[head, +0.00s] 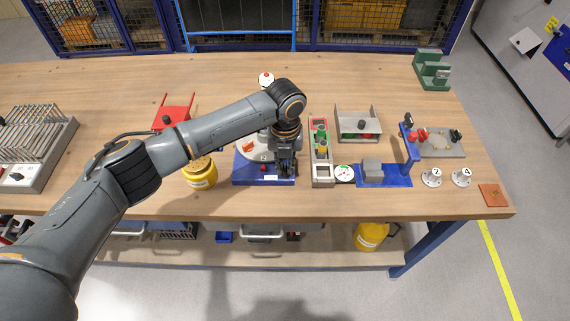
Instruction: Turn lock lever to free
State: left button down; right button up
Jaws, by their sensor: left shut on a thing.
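The rotary jig has a blue base (248,179) near the table's front edge, with a pale round disc (246,152) on top. The disc carries a red-orange mark and a number. My left arm reaches across from the left, and my left gripper (286,171) points down over the right front part of the base. It is shut on the lock lever, which the fingers almost wholly hide; I cannot tell the lever's angle. A small red spot shows on the base just left of the fingers. My right gripper is not in view.
A yellow pot (200,179) stands left of the jig. A narrow tray (322,181) with coloured parts stands close on the right, then a round dial (344,173) and a blue stand (398,181). A grey box (358,118) and a red stand (178,108) are farther back.

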aim_at(285, 169)
pick_arm(q)
jog(key=shift+r, duration=0.1)
jog(key=c, duration=1.4)
grip_release()
notch_tip(285, 169, up, 12)
